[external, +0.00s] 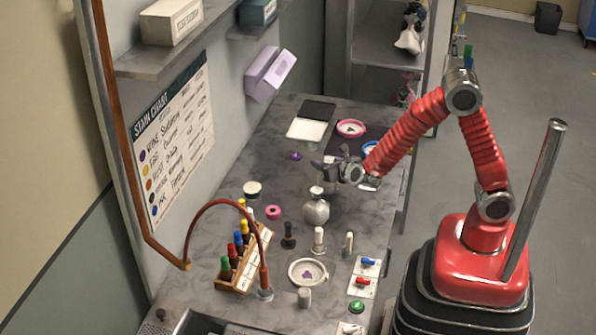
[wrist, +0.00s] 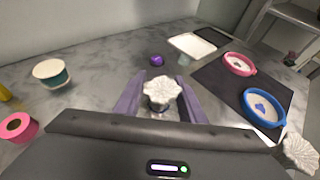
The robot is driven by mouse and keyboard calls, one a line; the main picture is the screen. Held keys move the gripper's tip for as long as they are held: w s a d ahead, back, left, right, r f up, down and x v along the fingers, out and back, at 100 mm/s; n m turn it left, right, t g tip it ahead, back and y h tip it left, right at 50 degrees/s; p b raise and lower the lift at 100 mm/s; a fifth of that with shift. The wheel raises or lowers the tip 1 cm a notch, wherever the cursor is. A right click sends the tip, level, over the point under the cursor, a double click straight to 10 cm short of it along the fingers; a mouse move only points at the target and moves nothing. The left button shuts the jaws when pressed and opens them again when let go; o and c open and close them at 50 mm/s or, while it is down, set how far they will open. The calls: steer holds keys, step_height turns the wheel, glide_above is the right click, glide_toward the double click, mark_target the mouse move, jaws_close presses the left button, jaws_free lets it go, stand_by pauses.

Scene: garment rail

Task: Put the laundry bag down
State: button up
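The ruffle hides the bag's body in the wrist view. I cannot tell whether its bottom touches the worktop.
A dark mat holds a pink hoop (external: 351,128) and a blue hoop (wrist: 264,107). Another pale ruffled thing (wrist: 300,152) is at lower right. A black stamp (external: 288,236), a pink ring (external: 273,212) and a bottle rack (external: 240,262) stand nearby.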

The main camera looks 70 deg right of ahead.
steer(key=v, duration=1.1)
steer(key=shift+s, duration=0.15)
steer(key=s+d+r+m+g+y, duration=0.1)
steer(key=s+d+r+m+g, duration=0.15)
steer(key=s+m, duration=0.5)
steer(key=s+d+r+m+g+y, duration=0.1)
steer(key=s+d+m+g, duration=0.25)
steer(key=s+m, duration=0.4)
steer(key=s+a+r+m+t+y, duration=0.2)
steer(key=s+a+r+m+y, duration=0.2)
steer(key=s+a+m+y, duration=0.3)
steer(key=a+m, duration=0.2)
steer(key=m, duration=0.3)
steer(key=shift+r, duration=0.3)
